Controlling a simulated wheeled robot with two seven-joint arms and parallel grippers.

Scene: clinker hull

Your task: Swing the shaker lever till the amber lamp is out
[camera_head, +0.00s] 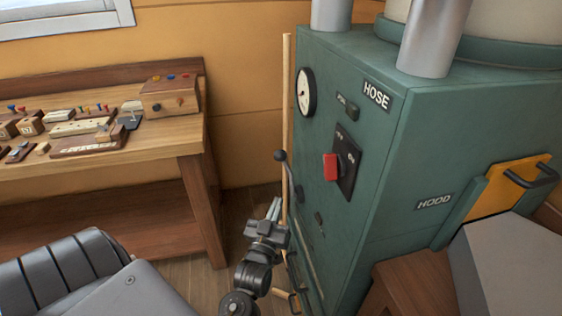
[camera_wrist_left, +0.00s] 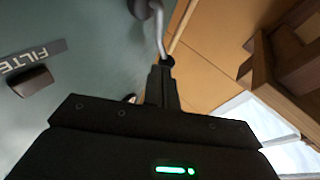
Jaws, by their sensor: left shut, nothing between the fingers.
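The shaker lever (camera_head: 290,180) is a thin grey rod with a dark ball knob (camera_head: 281,155) on the side of the green cabinet (camera_head: 395,160). My left gripper (camera_head: 274,206) is shut and empty, its tips just below the knob in the head view. In the left wrist view its fingers (camera_wrist_left: 161,78) point toward the lever's bent rod (camera_wrist_left: 160,28) and dark knob (camera_wrist_left: 167,61). The tips look close to the knob; I cannot tell whether they touch. I cannot make out the amber lamp in either view. My right gripper is not in view.
The cabinet carries a gauge (camera_head: 306,91), a red switch (camera_head: 331,167), and HOSE and HOOD labels. A wooden bench (camera_head: 110,154) with small boxes stands at left. A grey padded seat (camera_head: 60,270) is at lower left. A FILTER label (camera_wrist_left: 33,60) shows in the wrist view.

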